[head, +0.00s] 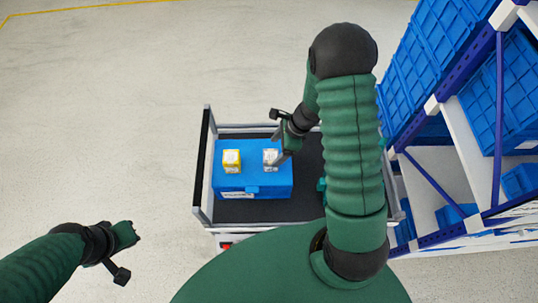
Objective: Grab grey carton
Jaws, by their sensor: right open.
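The grey carton (270,158) stands on top of a blue box (228,184), towards its right side. My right gripper (278,149) is open at the right edge of the grey carton, with its fingers close to it and partly over it. I cannot tell whether they touch. A yellow carton (232,160) stands on the same box to the left, apart from the grey one. My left gripper (136,236) hangs over the floor at lower left, away from the cartons; its fingers are too small to read.
The blue box sits on a cart with a dark deck (265,211) and raised side rails (203,160). A shelf rack (490,120) with several blue crates (505,90) stands at right. The floor (110,110) at left is clear.

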